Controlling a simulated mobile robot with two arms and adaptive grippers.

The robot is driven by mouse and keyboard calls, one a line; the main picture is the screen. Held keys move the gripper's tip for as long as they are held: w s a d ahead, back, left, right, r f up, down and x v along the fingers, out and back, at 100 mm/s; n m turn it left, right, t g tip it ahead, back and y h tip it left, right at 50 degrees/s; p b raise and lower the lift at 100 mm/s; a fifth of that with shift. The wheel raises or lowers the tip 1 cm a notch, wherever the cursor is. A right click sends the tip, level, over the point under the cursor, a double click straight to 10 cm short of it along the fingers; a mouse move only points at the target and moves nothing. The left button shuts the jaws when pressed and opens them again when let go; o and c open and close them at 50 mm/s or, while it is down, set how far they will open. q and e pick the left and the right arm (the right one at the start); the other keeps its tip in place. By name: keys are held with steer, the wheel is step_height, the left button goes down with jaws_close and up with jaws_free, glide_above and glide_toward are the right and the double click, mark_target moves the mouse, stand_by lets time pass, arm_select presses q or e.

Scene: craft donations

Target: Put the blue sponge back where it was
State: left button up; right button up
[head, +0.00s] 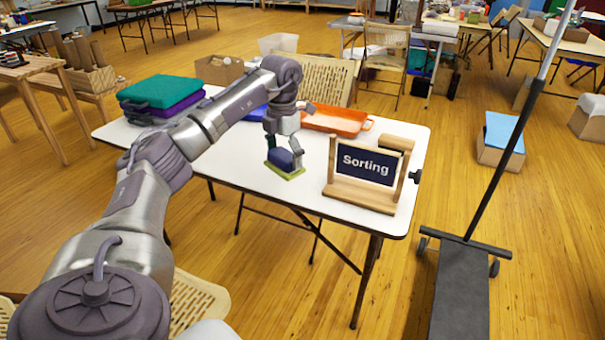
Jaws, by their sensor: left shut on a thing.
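My left gripper (285,146) is shut on the dark blue sponge (283,159), over the front part of the white table (232,176). A yellow-green slab (290,177) shows directly under the sponge. I cannot tell whether it is a layer of the sponge or a separate piece, or whether it touches the tabletop. The fingers partly hide the sponge. My right gripper is not in view.
A wooden stand with a "Sorting" sign (365,164) is close on the right. An orange tray (337,121) lies behind. A blue item (259,113) is partly hidden by my arm. Folded teal cloth (160,91) is stacked at the left. Bare tabletop lies left of the gripper.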

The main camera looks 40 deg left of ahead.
arm_select(q)
steer(key=w+f, duration=0.1)
steer(key=w, duration=0.1)
steer(key=w+f, duration=0.1)
steer(key=w, duration=0.1)
steer(key=w+f, duration=0.2)
steer(key=shift+w+a, duration=0.3)
steer(key=shift+w, duration=0.1)
steer(key=shift+w+f, duration=0.3)
steer(key=shift+w, duration=0.1)
step_height(320, 180, down, 4)
steer(key=shift+a+f+b, duration=0.1)
steer(key=shift+b, duration=0.35)
steer(key=o, duration=0.9)
steer(key=shift+c, duration=0.2)
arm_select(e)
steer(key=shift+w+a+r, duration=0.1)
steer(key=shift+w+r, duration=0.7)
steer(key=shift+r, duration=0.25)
